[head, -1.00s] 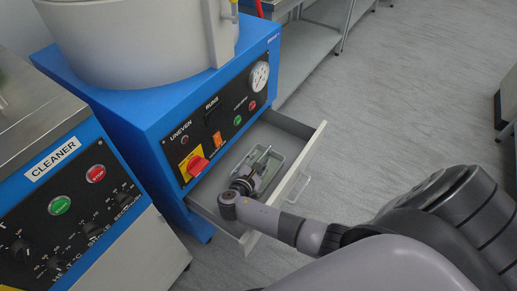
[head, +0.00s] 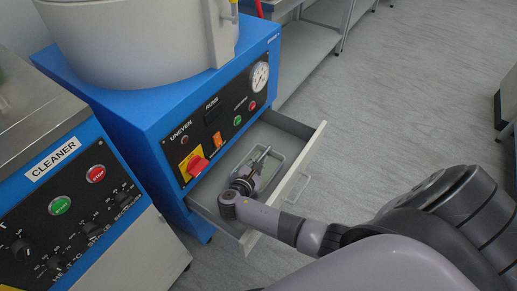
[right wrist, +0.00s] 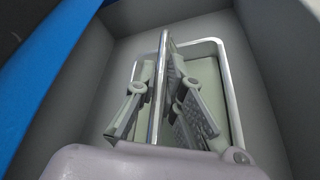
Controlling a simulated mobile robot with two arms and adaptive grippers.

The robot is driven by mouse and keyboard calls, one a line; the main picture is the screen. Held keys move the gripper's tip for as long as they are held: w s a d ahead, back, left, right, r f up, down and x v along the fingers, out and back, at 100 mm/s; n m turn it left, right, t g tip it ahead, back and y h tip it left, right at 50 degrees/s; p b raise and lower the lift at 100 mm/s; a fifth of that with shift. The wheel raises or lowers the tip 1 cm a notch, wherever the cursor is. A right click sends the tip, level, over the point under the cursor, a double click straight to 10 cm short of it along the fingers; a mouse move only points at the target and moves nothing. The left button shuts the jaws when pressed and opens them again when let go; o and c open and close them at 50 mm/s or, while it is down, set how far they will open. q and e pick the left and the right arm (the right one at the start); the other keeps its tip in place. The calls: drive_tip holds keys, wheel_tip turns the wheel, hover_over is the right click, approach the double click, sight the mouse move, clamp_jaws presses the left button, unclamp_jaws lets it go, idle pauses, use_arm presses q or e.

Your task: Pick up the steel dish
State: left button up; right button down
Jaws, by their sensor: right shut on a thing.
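The steel dish (head: 277,171) is a small rectangular tray with a bright rim and pale green inside, lying in the open drawer. It also shows in the right wrist view (right wrist: 232,95). My right gripper (head: 260,163) reaches down into the drawer over the dish. In the right wrist view its fingers (right wrist: 161,85) are closed from both sides on a thin, bright steel edge, which looks like part of the dish. The fingers and wrist hide part of the dish. My left gripper is not in view.
The open drawer (head: 306,158) has grey walls and a front handle (head: 299,188). Above it stands a blue machine (head: 125,115) with a control panel. A cleaner unit (head: 60,170) stands at the left.

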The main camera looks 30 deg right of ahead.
drive_tip(key=shift+r, duration=0.15)
idle(0.4)
drive_tip(key=shift+r, duration=0.15)
drive_tip(key=shift+r+p, duration=0.45)
drive_tip(key=shift+r, duration=0.15)
wheel_tip(320, 180, up, 6)
drive_tip(key=shift+p, duration=1.25)
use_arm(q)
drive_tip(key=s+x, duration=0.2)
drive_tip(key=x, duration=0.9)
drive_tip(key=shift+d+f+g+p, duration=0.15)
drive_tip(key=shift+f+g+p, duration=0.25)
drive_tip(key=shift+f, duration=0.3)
use_arm(e)
drive_tip(key=shift+r, duration=1.15)
